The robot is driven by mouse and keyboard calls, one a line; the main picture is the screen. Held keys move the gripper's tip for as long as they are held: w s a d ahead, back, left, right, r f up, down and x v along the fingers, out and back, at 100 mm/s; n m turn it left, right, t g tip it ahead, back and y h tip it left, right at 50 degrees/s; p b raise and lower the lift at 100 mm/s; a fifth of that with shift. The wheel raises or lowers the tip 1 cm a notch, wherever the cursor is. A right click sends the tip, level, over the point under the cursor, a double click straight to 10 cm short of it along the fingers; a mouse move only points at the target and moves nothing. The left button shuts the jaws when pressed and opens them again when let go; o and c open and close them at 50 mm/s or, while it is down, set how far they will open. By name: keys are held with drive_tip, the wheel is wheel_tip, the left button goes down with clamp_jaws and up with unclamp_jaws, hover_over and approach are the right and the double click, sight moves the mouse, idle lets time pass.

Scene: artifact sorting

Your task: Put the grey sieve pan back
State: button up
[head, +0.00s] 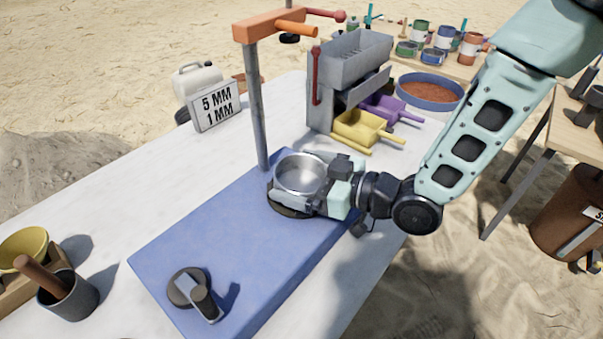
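The grey sieve pan (299,172) is a shallow, round metal pan near the far end of the blue mat (215,235). It looks level and empty, and sits just above or on a dark round base (287,211); I cannot tell if they touch. My gripper (304,186) reaches in from the right with its fingers along the pan's sides. The near finger lies against the pan's wall and hides part of it. The far finger is mostly hidden. The gripper appears shut on the pan.
A post with an orange arm (273,24) stands just behind the pan. A grey sorting machine (345,75) with yellow (358,128) and purple trays is beyond. A sign (216,107) reads "5 MM 1 MM".

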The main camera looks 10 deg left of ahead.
drive_tip(key=shift+r, duration=0.1)
drive_tip(key=shift+r+p, duration=0.25)
drive_tip(key=shift+p, duration=0.05)
drive_tip(key=s+d+m+h+b, duration=0.1)
drive_tip(key=s+d+m+h, duration=0.3)
drive_tip(key=d+h, duration=1)
drive_tip(key=s+d+r+m+g, duration=0.1)
drive_tip(key=s+d+r+g, duration=0.1)
drive_tip(key=s, duration=0.5)
drive_tip(key=s+d+r+m+g, duration=0.1)
drive_tip(key=s+d+r+g, duration=0.2)
drive_tip(key=s+d, duration=0.2)
drive_tip(key=s, duration=0.2)
drive_tip(key=shift+s+d+r+m+h, duration=0.25)
drive_tip(key=shift+s+r+m+h, duration=0.05)
drive_tip(key=shift+r+m+h, duration=0.1)
